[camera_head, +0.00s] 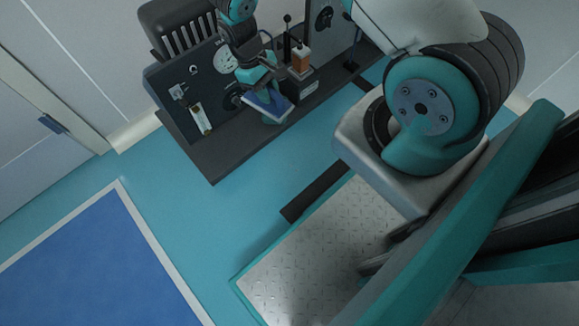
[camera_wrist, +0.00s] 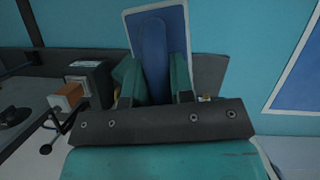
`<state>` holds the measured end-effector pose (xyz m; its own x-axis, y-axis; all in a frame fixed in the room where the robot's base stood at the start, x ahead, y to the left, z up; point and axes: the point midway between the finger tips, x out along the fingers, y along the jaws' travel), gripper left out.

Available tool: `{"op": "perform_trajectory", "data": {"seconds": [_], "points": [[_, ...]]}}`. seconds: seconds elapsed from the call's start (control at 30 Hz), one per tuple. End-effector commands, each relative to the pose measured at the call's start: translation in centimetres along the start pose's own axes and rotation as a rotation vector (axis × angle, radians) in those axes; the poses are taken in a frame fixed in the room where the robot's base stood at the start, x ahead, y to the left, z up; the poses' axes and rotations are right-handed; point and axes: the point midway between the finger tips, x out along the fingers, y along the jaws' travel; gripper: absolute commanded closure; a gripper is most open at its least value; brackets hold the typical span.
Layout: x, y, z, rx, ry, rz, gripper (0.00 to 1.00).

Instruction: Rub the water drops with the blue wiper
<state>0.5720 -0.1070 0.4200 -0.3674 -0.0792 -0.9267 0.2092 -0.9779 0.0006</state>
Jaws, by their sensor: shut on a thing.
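The blue wiper (camera_head: 268,103) has a flat blue pad with a pale edge and is held over the dark optical table (camera_head: 215,167). In the wrist view the wiper's blue handle (camera_wrist: 153,50) stands between the two teal fingers. My gripper (camera_wrist: 152,85) is shut on this handle; it also shows in the head view (camera_head: 262,88). I cannot tell whether the pad touches the table. I cannot make out any water drops in either view; the wiper and gripper hide part of the tabletop.
A dark panel with a round white gauge (camera_head: 225,59) stands behind the wiper. An orange block (camera_head: 301,57) on a dark box is to its right; the block also shows in the wrist view (camera_wrist: 68,97). A small vial-like item (camera_head: 200,118) is at left. Teal floor (camera_head: 165,190) lies in front.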

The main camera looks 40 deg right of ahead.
Motion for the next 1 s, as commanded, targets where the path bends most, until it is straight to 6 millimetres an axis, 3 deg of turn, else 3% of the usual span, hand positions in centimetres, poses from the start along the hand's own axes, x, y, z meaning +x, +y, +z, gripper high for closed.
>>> {"op": "perform_trajectory", "data": {"seconds": [0.03, 0.1, 0.3, 0.4, 0.5, 0.6, 1.0], "points": [[5.0, -0.1, -1.2, -0.023, -0.008, 0.009, 0.97], [9.4, -0.2, -2.0, -0.06, -0.008, 0.024, 0.97], [20.8, -0.4, -3.6, -0.163, -0.009, 0.067, 0.97], [25.0, -0.5, -4.0, -0.208, -0.011, 0.086, 0.97], [27.7, -0.5, -4.1, -0.24, -0.009, 0.098, 0.97], [29.2, -0.5, -4.1, -0.258, -0.009, 0.105, 0.97], [31.7, -0.4, -4.8, -0.265, -0.009, 0.108, 0.97]]}}
